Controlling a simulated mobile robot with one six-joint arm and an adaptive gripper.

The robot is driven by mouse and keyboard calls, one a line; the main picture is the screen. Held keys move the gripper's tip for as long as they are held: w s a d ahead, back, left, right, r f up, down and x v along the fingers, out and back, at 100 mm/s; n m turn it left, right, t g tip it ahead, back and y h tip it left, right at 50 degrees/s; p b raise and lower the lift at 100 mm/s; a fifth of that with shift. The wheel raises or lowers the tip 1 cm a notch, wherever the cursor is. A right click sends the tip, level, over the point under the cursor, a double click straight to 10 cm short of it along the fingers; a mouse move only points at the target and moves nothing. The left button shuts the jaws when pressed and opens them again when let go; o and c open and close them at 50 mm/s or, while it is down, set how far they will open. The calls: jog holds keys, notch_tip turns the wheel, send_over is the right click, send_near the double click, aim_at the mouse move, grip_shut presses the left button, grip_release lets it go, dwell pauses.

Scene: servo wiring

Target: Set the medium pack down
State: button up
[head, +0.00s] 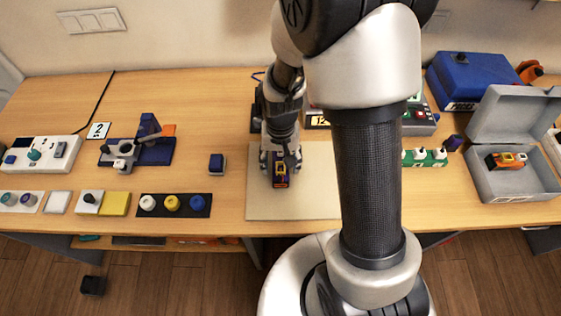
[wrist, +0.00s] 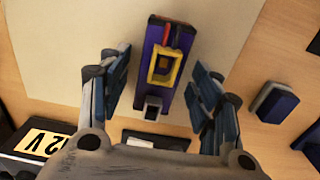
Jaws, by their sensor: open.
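A purple pack with a yellow frame and red and black leads lies between my gripper's fingers; I take this pack (wrist: 163,65) to be the medium one. In the wrist view the fingers of my gripper (wrist: 158,90) stand apart on either side of the pack, with gaps visible. The pack appears to rest on the mat.
An open grey box (head: 515,185) at right holds an orange and yellow pack (head: 506,160). A small blue block (head: 217,163) stands left of the mat. A dark strip with three knobs (head: 174,205) lies further left. The front of the mat is clear.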

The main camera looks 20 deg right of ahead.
notch_tip(320, 180, up, 11)
jog(key=p, duration=0.3)
notch_tip(320, 180, up, 11)
jog(key=n+t, duration=0.2)
send_over(281, 162)
jog(key=s, duration=0.6)
jog(key=s+r+n+t, duration=0.1)
jog(key=s+r+t, duration=0.1)
jog(key=s+r, duration=0.4)
jog(key=s, duration=0.3)
jog(key=shift+s+r+n+t, duration=0.3)
jog(key=shift+r, duration=0.1)
jog(key=shift+f+b, duration=0.3)
